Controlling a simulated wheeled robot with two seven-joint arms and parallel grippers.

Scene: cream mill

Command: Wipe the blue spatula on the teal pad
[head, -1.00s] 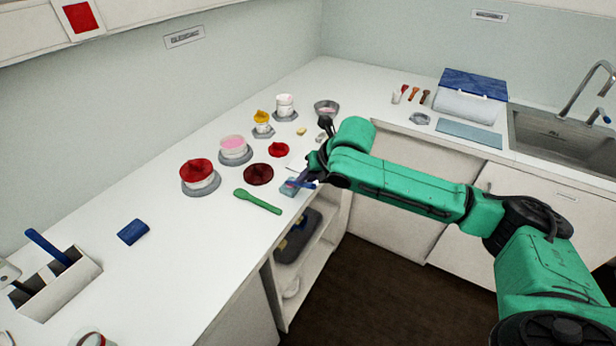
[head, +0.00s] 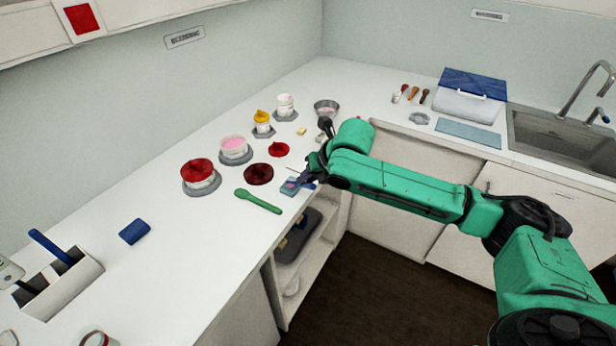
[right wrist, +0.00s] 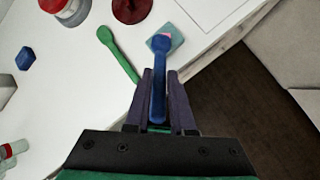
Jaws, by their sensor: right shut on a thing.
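My right gripper (right wrist: 159,88) is shut on the blue spatula (right wrist: 158,85), which points away from the jaws in the right wrist view. The spatula's head lies over the teal pad (right wrist: 177,41), with a pink patch beside it; I cannot tell for sure whether they touch. In the head view the right gripper (head: 309,175) is at the counter's front edge, by the teal pad (head: 289,189), and partly hides the blue spatula (head: 303,183). My left gripper is not in view.
A green spatula (head: 258,201) lies just left of the pad. The counter's front edge is close, with open shelves (head: 300,245) below.

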